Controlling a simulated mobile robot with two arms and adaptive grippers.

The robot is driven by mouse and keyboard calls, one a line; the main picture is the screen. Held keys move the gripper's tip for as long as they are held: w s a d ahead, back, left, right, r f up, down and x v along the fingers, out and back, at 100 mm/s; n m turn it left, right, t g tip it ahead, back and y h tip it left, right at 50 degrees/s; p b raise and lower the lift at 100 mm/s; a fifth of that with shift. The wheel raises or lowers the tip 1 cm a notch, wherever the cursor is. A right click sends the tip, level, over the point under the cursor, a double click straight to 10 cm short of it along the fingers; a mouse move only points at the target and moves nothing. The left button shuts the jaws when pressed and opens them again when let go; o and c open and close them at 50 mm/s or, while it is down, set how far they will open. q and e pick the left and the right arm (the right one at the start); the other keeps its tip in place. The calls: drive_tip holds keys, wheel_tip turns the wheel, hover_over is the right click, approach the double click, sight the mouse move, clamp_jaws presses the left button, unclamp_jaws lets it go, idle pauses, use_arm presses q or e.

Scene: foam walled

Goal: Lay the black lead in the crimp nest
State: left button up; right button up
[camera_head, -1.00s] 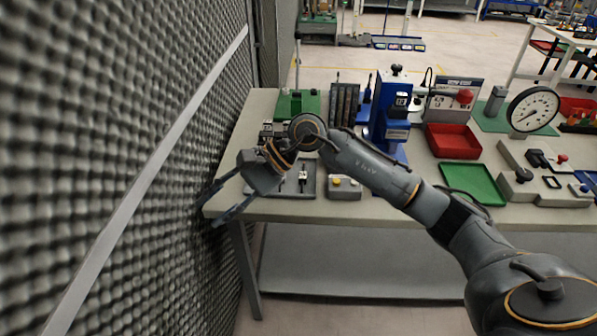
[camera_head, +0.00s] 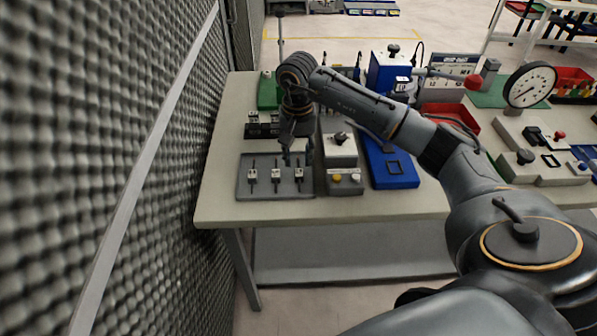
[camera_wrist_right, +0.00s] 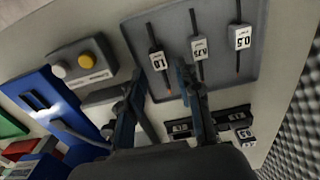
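Three black leads with white number tags lie side by side in a grey tray (camera_head: 263,190): the 1.0 lead (camera_head: 299,174), the middle lead (camera_head: 276,176) and the 0.5 lead (camera_head: 252,176). The wrist view shows the 1.0 lead (camera_wrist_right: 158,62), the 0.75 lead (camera_wrist_right: 198,48) and the 0.5 lead (camera_wrist_right: 238,38). My right gripper (camera_head: 296,160) points down over the tray's back right part. In the wrist view the gripper (camera_wrist_right: 160,88) is open, its fingers on either side of the 1.0 lead's orange-tipped end. I cannot tell which fixture holds the crimp nest. My left gripper is not in view.
A button box (camera_head: 345,180) and a grey block (camera_head: 340,150) stand right of the tray. The blue press (camera_head: 388,72) and its blue base (camera_head: 396,172) are further right. Dark tagged blocks (camera_head: 262,125) sit behind the tray. The foam wall (camera_head: 120,160) is close on the left.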

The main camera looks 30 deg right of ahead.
sight(299, 172)
wheel_tip(299, 172, down, 2)
drive_tip(key=shift+d+p, duration=0.15)
drive_tip(key=shift+p, duration=0.45)
drive_tip(key=f, duration=0.1)
drive_tip(key=f+p, duration=0.1)
drive_tip(key=f, duration=0.1)
drive_tip(key=shift+w+d+f, duration=0.15)
drive_tip(key=shift+w+f, duration=0.05)
drive_tip(key=shift+f, duration=0.15)
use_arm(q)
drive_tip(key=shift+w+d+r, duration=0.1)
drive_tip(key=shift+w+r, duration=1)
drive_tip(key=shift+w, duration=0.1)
use_arm(e)
clamp_jaws()
